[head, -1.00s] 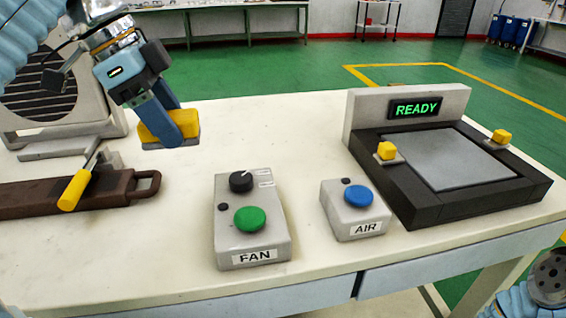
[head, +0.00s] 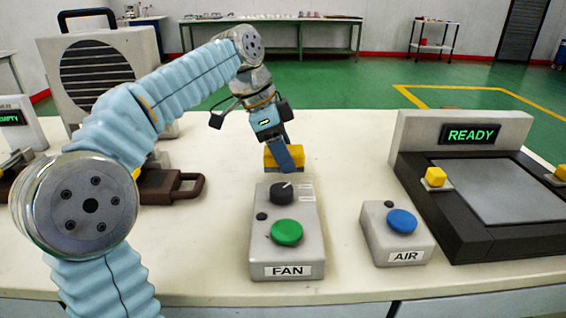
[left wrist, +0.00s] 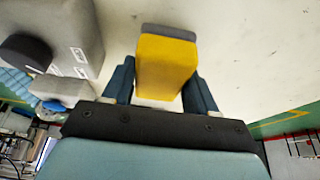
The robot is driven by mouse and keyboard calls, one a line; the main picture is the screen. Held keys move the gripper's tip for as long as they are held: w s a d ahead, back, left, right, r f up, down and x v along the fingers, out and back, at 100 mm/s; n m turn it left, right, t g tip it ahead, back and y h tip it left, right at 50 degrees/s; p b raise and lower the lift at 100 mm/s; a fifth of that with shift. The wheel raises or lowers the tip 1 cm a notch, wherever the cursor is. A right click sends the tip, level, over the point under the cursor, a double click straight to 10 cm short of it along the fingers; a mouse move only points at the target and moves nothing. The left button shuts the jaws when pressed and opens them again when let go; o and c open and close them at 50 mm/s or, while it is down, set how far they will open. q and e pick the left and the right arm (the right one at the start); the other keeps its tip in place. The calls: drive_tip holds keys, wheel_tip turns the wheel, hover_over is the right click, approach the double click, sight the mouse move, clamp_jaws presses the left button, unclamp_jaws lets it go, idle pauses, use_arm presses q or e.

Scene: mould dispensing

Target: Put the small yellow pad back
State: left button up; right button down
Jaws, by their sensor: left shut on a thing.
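The small yellow pad (head: 269,157), a yellow block with a grey face, is between the fingers of my left gripper (head: 285,160), just behind the FAN box. In the left wrist view the pad (left wrist: 165,65) sits between both fingers of the gripper (left wrist: 158,88), its grey face turned away from the palm. The head view does not clearly show whether the pad touches the table. My right gripper is out of view.
The FAN box (head: 287,256) stands right in front of the pad, with the AIR box (head: 397,245) to its right. The dark-framed station (head: 416,205) with a READY display (head: 471,135) is at right. A brown mould (head: 165,188) lies at left, partly behind my arm.

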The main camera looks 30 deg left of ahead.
use_arm(q)
drive_tip(key=shift+s+f, duration=0.1)
drive_tip(key=shift+f, duration=1.1)
drive_tip(key=shift+f, duration=0.15)
drive_tip(key=o, duration=1)
drive_tip(key=shift+a+r, duration=0.1)
drive_tip(key=shift+r, duration=0.25)
drive_tip(key=p+v, duration=0.3)
drive_tip(key=v, duration=0.8)
drive_tip(key=shift+s+a+r, duration=0.1)
drive_tip(key=shift+s+r, duration=0.1)
drive_tip(key=shift+r, duration=0.05)
